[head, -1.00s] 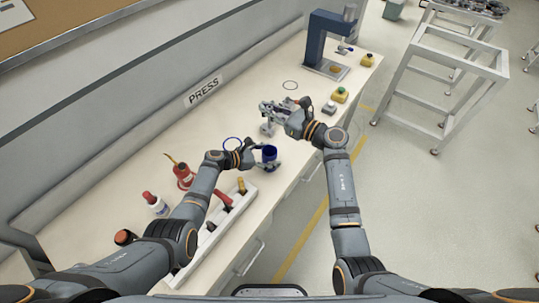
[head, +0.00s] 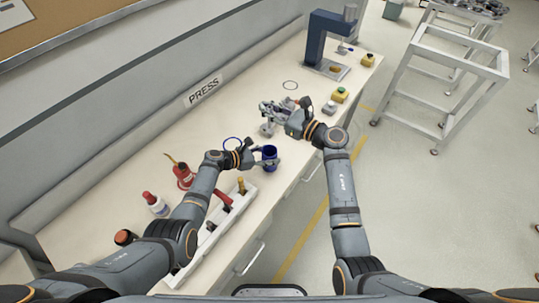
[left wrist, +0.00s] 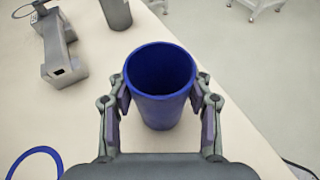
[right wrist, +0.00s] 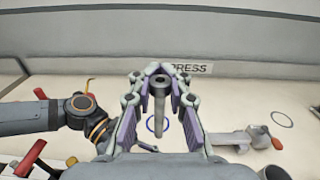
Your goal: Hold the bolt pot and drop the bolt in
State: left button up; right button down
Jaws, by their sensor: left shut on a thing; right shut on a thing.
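The blue bolt pot (head: 269,153) is upright near the front edge of the bench. My left gripper (head: 256,160) is shut around its sides. In the left wrist view the pot (left wrist: 160,108) stands between both fingers, its open top facing up and its inside dark, with no contents visible. My right gripper (right wrist: 160,72) is shut on the grey bolt (right wrist: 160,98), which hangs head up with its shank down. In the head view the right gripper (head: 272,108) is farther along the bench than the pot, apart from it, and the bolt is hard to make out there.
A blue ring (head: 232,144) and a dark ring (head: 291,85) mark the bench top. A press (head: 325,45) stands at the far end, with button boxes (head: 339,95) nearby. A red can (head: 184,176), a bottle (head: 156,204) and a tool tray (head: 207,240) are on the near side.

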dwell(0.3)
notch_tip(320, 180, down, 13)
dwell(1.5)
jog(key=c, duration=1.2)
grip_release()
jog(key=v, duration=0.7)
jog(key=shift+s+d, duration=0.15)
jog(key=shift+d, duration=0.05)
